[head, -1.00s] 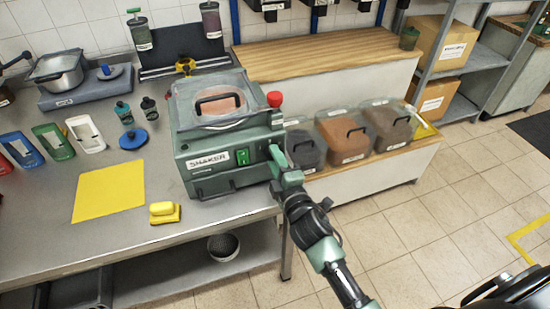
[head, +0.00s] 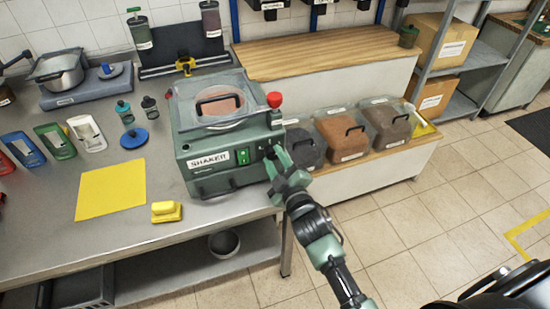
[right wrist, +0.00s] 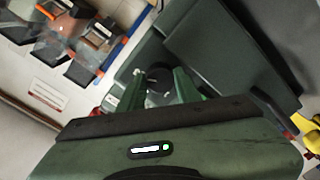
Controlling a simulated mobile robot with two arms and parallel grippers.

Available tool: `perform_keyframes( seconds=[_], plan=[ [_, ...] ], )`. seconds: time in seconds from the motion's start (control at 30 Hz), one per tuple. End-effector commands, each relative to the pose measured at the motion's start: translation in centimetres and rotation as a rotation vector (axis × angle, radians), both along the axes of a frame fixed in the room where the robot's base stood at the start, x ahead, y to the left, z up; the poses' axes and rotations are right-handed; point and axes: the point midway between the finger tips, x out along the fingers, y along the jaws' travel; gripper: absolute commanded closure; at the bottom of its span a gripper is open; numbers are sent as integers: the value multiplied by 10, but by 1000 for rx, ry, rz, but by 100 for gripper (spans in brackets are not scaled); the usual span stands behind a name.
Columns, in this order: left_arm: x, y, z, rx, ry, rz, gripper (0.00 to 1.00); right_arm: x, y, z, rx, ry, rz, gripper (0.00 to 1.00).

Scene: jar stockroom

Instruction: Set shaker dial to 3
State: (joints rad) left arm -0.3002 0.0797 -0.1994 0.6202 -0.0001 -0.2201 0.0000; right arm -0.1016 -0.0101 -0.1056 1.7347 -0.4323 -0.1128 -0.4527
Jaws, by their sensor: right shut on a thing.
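The shaker (head: 226,135) is a green box with a clear lid on the metal table's right end, labelled SHAKER, with a green switch (head: 242,157) on its front. A red knob (head: 274,99) stands at its upper right corner. My right gripper (head: 274,163) is at the right end of the shaker's front. In the right wrist view, the green fingers (right wrist: 161,88) are shut on the dark round dial (right wrist: 158,86). The fingers hide the dial in the head view, and its setting cannot be read. My left gripper is not in view.
The floor (head: 420,230) at right is clear.

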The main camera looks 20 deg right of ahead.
Motion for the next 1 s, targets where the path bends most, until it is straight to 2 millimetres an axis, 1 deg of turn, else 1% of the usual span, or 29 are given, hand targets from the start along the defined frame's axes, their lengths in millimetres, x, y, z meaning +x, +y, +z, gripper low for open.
perform_keyframes(
  seconds=[0.4,0.43,0.47,0.5,0.83,0.93,1.0],
  plan=[
    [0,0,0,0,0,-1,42,0,0,-2,10,4,0,100],
    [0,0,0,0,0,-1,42,0,0,-2,10,4,0,58],
    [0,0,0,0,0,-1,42,0,0,-2,10,4,0,50],
    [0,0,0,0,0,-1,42,0,0,-1,9,4,0,45],
    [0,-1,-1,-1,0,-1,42,-3,0,-1,7,2,0,45],
    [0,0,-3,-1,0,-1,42,-13,-1,-2,7,3,0,45],
    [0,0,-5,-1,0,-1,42,-24,-1,-2,7,4,0,45]
  ],
)
